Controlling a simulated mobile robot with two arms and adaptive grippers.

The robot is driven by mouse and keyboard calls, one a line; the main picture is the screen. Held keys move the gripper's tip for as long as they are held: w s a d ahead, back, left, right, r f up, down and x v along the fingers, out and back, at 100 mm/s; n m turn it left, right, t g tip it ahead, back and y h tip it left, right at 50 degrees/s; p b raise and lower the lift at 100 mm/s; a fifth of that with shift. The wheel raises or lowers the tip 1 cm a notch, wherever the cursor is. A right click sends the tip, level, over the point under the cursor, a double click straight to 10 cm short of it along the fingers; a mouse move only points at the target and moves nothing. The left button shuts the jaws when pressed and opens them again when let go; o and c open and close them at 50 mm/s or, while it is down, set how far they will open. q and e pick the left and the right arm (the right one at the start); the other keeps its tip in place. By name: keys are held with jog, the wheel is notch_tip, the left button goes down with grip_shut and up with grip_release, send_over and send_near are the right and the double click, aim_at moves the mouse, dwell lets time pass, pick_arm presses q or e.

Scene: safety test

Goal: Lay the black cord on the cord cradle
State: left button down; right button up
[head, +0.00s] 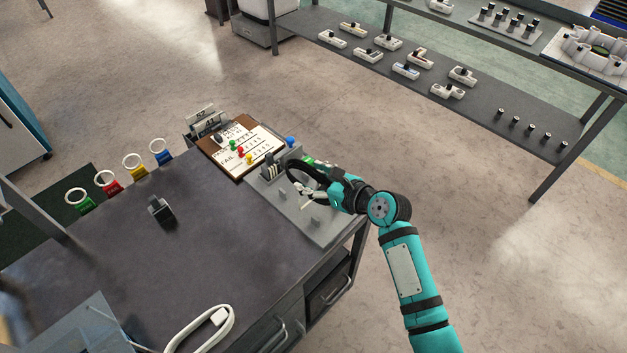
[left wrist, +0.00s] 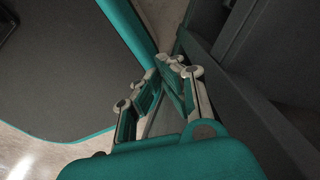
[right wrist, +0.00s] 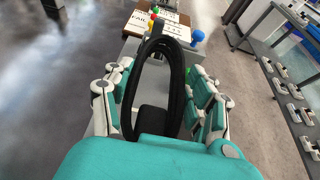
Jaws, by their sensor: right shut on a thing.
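The black cord (head: 291,178) is a coiled loop held in my right gripper (head: 322,187), above a grey plate with upright pegs (head: 330,231) that looks like the cord cradle. In the right wrist view the loop (right wrist: 181,82) stands upright between the spread fingers, with a black block (right wrist: 152,119) at its base. The exact grip contact is hidden, and I cannot tell whether the cord touches the plate. My left gripper (left wrist: 164,68) shows only in its wrist view, its fingertips close together with nothing visible between them.
A clipboard (head: 262,153) with coloured pegs lies behind the plate. A blue ball (head: 290,141) is beside it. A small black block (head: 160,209) and a white cord loop (head: 228,330) lie on the dark table (head: 200,255).

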jog(key=shift+f+b, duration=1.4)
jog(key=shift+f, duration=1.45)
